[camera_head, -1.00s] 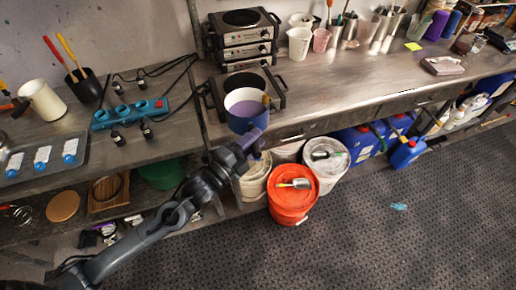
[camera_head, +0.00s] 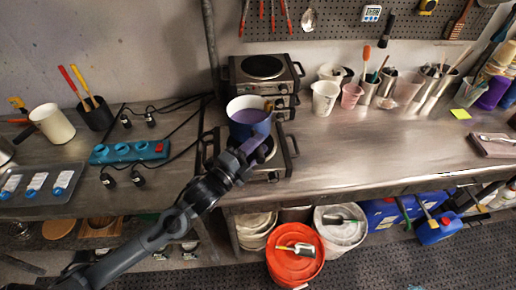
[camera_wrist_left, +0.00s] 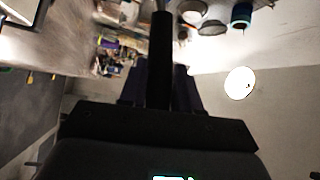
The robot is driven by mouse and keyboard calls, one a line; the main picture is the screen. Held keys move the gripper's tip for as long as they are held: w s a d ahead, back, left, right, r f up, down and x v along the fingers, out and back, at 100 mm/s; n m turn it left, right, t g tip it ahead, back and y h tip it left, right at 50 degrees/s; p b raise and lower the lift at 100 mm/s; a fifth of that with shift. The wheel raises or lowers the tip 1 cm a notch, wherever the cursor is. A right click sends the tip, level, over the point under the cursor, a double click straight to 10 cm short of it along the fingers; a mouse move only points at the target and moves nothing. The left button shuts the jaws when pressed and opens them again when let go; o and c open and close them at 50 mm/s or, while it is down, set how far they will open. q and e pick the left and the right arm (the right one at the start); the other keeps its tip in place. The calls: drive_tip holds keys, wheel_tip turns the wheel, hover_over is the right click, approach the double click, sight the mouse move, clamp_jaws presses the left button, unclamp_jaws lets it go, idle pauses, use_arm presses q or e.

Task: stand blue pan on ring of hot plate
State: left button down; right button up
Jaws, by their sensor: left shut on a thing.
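The blue pan (camera_head: 248,116), with a pale rim and a purple inside, is upright in the head view. My left gripper (camera_head: 247,151) is shut on it at its near side, where the hold is partly hidden. The pan overlaps the back left of the front hot plate (camera_head: 284,160). Part of that hot plate's dark ring (camera_head: 268,150) shows right of the gripper. The pan seems to be above the plate; I cannot tell how large the gap is. The left wrist view shows the dark gripper fingers, but no clear pan. My right gripper is not in view.
Stacked hot plates (camera_head: 264,68) stand close behind the pan. A blue power strip (camera_head: 130,151) with cables lies to the left. White and pink beakers stand at the back right. The bench (camera_head: 370,150) to the right is clear. Buckets stand below the front edge.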

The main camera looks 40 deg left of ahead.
use_arm(q)
drive_tip(key=shift+s+f+b, duration=0.15)
drive_tip(key=shift+f+b, duration=0.4)
drive_tip(key=shift+b, duration=0.1)
drive_tip(key=shift+f+b, duration=2)
drive_tip(key=shift+f, duration=0.15)
drive_tip(key=shift+a+f+p, duration=0.1)
drive_tip(key=shift+f+p, duration=0.3)
idle(0.5)
drive_tip(key=c, duration=0.8)
unclamp_jaws()
drive_tip(key=shift+o, duration=0.4)
drive_tip(key=shift+w+f, duration=0.2)
drive_tip(key=shift+f, duration=0.15)
drive_tip(key=s+a, duration=0.1)
drive_tip(key=s, duration=0.9)
drive_tip(key=shift+s+a+f, duration=0.2)
drive_tip(key=shift+s+f, duration=0.15)
drive_tip(key=shift+f, duration=0.1)
